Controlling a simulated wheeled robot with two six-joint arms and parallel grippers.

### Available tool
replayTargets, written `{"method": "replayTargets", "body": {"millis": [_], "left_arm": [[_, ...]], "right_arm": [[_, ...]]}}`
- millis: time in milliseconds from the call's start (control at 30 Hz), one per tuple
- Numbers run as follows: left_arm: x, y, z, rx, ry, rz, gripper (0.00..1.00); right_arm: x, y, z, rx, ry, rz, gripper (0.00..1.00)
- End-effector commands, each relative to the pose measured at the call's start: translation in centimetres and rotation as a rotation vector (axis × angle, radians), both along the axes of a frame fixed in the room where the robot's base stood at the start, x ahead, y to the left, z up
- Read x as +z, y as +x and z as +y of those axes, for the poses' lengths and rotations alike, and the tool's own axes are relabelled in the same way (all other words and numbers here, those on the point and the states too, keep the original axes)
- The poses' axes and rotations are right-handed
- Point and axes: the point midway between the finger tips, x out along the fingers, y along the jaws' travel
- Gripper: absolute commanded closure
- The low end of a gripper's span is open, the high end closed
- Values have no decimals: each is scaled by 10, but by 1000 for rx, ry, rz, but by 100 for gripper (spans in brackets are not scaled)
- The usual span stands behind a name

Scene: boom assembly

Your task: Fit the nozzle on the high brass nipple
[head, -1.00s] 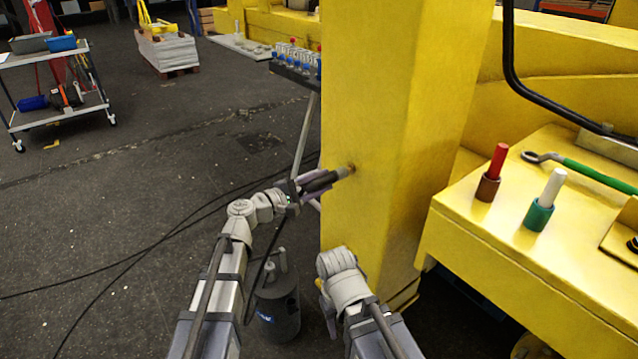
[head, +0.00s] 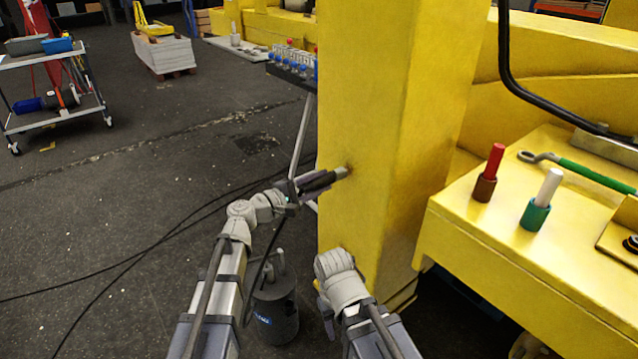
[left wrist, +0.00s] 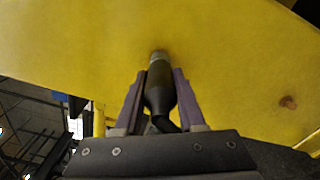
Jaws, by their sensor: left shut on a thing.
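My left gripper (head: 304,186) is shut on the dark nozzle (head: 318,180), beside the tall yellow post. The nozzle's light metal tip (head: 341,172) points at the post face and meets or nearly meets a small brownish spot there. In the left wrist view the nozzle (left wrist: 159,90) sits between the two purple-grey fingers, with its tip (left wrist: 158,57) against or very close to the yellow surface. The tip hides the brass nipple, so I cannot tell whether it is seated. A second brownish fitting or spot (left wrist: 288,102) shows on the yellow surface at right.
The yellow post (head: 362,120) stands right in front of the left gripper. A rack of small bottles (head: 293,62) is behind it on a stand. A yellow bench (head: 470,225) with red and white sticks is at right. A dark canister (head: 275,308) stands below, with cables on the floor.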

Motion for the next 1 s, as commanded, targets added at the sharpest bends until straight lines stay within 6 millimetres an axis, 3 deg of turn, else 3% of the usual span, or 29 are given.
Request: {"method": "replayTargets", "body": {"millis": [533, 567, 833, 1000], "left_arm": [[0, 6, -9, -1, 0, 0, 100], [0, 6, -9, -1, 0, 0, 58], [0, 6, -8, 0, 0, 0, 27], [0, 6, -8, 0, 0, 0, 26]], "right_arm": [[0, 0, 0, 0, 0, 0, 50], [0, 0, 0, 0, 0, 0, 50], [0, 0, 0, 0, 0, 0, 50], [0, 0, 0, 0, 0, 0, 50]]}}
